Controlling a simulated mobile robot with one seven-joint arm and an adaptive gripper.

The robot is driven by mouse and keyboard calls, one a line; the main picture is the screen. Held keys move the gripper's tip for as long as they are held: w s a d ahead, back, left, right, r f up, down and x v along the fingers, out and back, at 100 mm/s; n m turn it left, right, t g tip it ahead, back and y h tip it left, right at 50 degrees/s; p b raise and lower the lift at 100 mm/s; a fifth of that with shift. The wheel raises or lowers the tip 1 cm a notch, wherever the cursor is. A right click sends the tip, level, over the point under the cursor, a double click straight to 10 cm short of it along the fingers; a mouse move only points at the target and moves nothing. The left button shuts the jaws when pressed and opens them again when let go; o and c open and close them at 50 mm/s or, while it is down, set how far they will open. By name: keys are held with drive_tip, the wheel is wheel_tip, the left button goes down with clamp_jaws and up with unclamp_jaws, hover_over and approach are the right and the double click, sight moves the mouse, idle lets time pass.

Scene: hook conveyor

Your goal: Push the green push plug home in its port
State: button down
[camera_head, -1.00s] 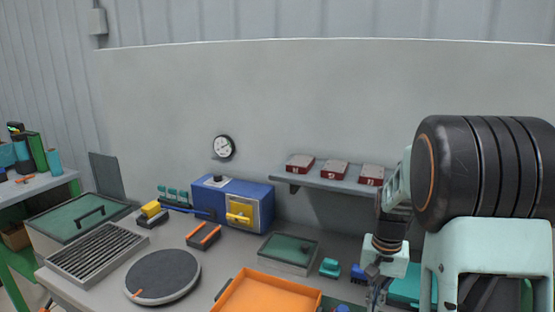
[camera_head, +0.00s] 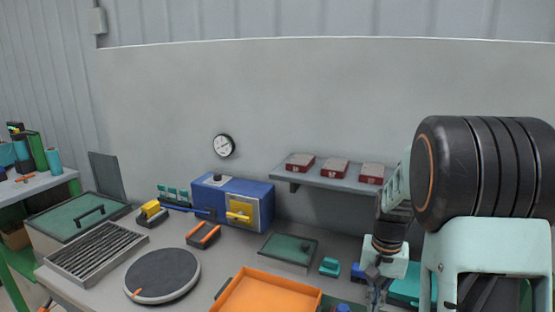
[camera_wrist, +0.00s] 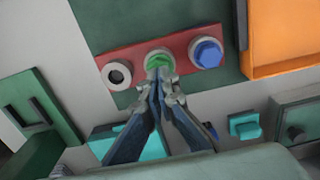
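The green push plug (camera_wrist: 158,61) sits in the middle port of a red panel (camera_wrist: 135,60) in the wrist view. A blue plug (camera_wrist: 207,53) is to its right, and an empty dark port with a pale ring (camera_wrist: 117,74) is to its left. My gripper (camera_wrist: 160,79) has its fingertips together at the near edge of the green plug, partly covering it. I cannot tell whether they touch it or how deep it sits. In the head view my gripper (camera_head: 375,296) points down at the right, and the green plug cannot be made out.
An orange tray (camera_head: 265,294) lies left of my gripper, close to the panel (camera_wrist: 285,70). A teal block (camera_head: 330,266) and a green-topped box (camera_head: 288,249) stand behind. A shelf (camera_head: 325,180) with red boxes hangs on the wall. A round turntable (camera_head: 163,275) is further left.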

drive_tip(key=shift+f+b, duration=0.65)
drive_tip(key=shift+f, duration=0.35)
drive_tip(key=shift+r, duration=0.1)
drive_tip(key=shift+r+p, duration=2.65)
drive_tip(key=shift+r, duration=0.85)
